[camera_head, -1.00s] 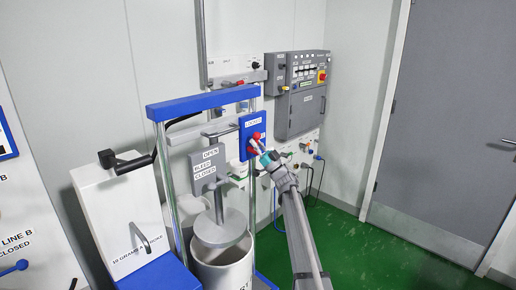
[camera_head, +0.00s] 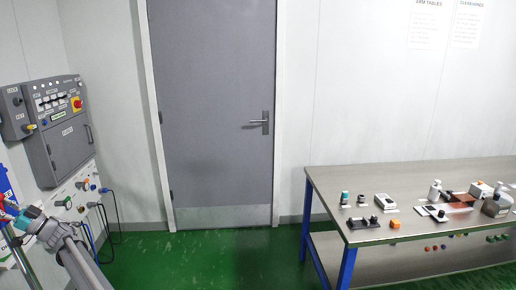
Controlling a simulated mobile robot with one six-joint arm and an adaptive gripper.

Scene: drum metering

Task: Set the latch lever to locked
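My gripper (camera_head: 14,217) is at the far left edge of the head view, partly cut off by the frame. Its fingers are small and at the edge, so I cannot tell whether they are open or shut. A sliver of the blue latch plate (camera_head: 5,186) shows above it. A bit of red shows at the fingertips, but I cannot tell whether it is the lever's knob or whether the gripper touches it. The plate's lettering and the lever's position are out of view.
A grey control cabinet (camera_head: 62,152) with a red-and-yellow switch hangs on the left wall. Cables hang below it. A grey door (camera_head: 215,110) is in the middle. A metal workbench (camera_head: 335,190) with several small items stands at right. Green floor (camera_head: 230,255) between is clear.

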